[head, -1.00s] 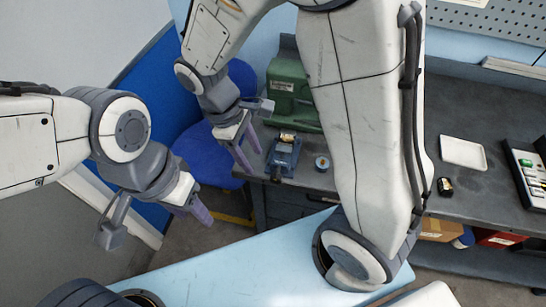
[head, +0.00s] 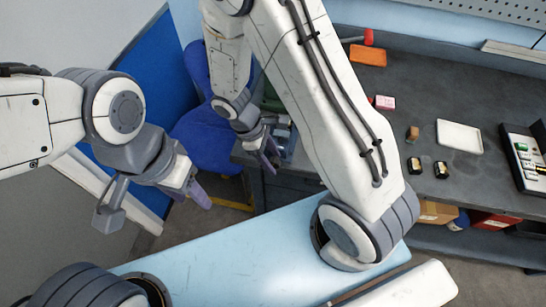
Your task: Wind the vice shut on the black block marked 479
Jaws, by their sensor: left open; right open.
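The blue vice (head: 285,140) stands at the bench's left front corner, mostly hidden behind my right arm and gripper. I cannot see its jaws or handle clearly, nor what is between the jaws. My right gripper (head: 272,163) is open and empty, fingers pointing down, in front of the vice in the picture; I cannot tell whether it touches it. My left gripper (head: 203,197) is open and empty, left of the bench and over the floor. Two small black blocks, one left (head: 414,166) and one right (head: 441,170), lie near the bench's front edge; their markings are unreadable.
A white tray (head: 459,136) and a dark case (head: 525,160) lie to the right on the bench. A brown block (head: 412,134), a pink box (head: 385,102), an orange tray (head: 368,55) and a red-headed tool (head: 368,37) are behind. A blue chair (head: 205,143) stands left of the bench.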

